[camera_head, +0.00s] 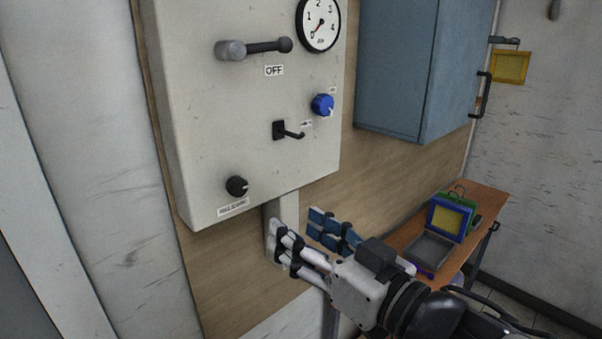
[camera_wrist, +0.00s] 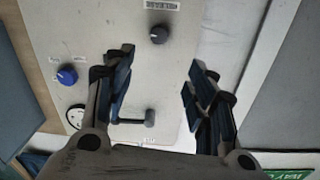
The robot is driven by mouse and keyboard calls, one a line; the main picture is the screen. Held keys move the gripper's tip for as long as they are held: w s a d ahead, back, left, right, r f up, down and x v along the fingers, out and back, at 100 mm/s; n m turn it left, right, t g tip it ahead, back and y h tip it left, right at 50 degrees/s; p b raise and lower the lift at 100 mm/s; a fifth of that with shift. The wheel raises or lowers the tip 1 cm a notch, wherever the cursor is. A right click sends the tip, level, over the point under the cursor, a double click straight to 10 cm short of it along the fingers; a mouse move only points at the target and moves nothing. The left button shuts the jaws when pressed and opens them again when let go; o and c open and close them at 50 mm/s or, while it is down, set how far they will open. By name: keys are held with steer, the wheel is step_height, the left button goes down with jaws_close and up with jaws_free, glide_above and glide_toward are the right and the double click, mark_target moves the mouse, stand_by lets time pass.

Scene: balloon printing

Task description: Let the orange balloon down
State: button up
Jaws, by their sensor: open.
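No orange balloon shows in either view. A pale control panel (camera_head: 215,115) hangs on the wall in the head view. It carries a lever (camera_head: 255,48) above an OFF label, a round gauge (camera_head: 319,22) with its needle near 0, a blue knob (camera_head: 322,104), a small black hooked lever (camera_head: 287,131) and a labelled black knob (camera_head: 237,186). My gripper (camera_head: 295,222) is open and empty, by the panel's lower edge. In the wrist view the black knob (camera_wrist: 160,34) shows beyond the open fingers and the blue knob (camera_wrist: 67,75) lies left of them.
A blue-grey wall cabinet (camera_head: 395,70) is right of the panel. A wooden bench (camera_head: 484,199) at the right holds a blue and yellow hinged frame (camera_head: 449,219). A yellow plate (camera_head: 510,67) hangs on the far wall. Plain wall lies left of the panel.

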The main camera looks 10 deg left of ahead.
mark_target(240, 188)
steer(key=x, duration=1.7)
steer(key=shift+w+d+p, duration=0.15)
steer(key=shift+w+p, duration=0.05)
steer(key=shift+p, duration=0.1)
steer(key=shift+c, duration=0.3)
steer(key=c, duration=1)
